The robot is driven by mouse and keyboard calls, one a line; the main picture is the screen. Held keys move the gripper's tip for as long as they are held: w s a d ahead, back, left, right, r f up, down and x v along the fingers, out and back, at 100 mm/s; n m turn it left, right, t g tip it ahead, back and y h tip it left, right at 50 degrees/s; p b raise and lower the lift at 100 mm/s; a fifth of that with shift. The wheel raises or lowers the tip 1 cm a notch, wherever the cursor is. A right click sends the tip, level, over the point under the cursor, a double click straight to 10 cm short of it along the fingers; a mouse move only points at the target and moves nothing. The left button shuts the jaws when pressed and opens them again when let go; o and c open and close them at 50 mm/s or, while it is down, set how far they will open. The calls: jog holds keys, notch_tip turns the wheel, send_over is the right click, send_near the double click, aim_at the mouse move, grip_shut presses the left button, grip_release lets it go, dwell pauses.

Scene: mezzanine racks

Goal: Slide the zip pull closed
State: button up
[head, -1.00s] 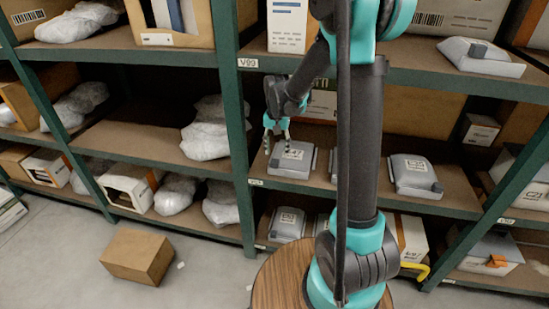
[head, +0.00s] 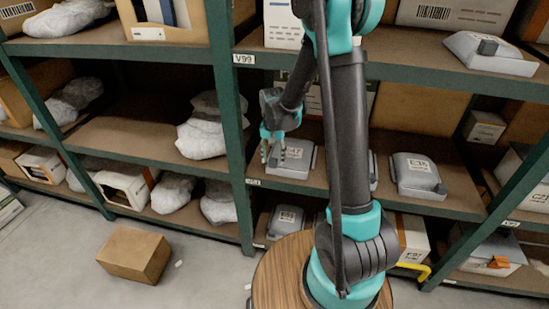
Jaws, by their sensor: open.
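No zip or zip pull can be made out in the head view. My gripper (head: 272,152) is open at the middle shelf. It is in front of the left edge of a grey labelled pouch-like case (head: 292,158), and I cannot tell whether it touches it. The gripper hides part of that case's left side. A similar grey case (head: 417,175) lies to the right on the same shelf. Another one is partly hidden behind my arm.
A green rack upright (head: 229,120) stands close to the left of my gripper. The shelf above (head: 400,62) overhangs the cases. Wrapped bundles (head: 203,130) fill part of the left bay. A cardboard box (head: 135,254) lies on the floor.

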jog(key=shift+f, duration=0.4)
jog(key=shift+c, duration=0.2)
grip_shut()
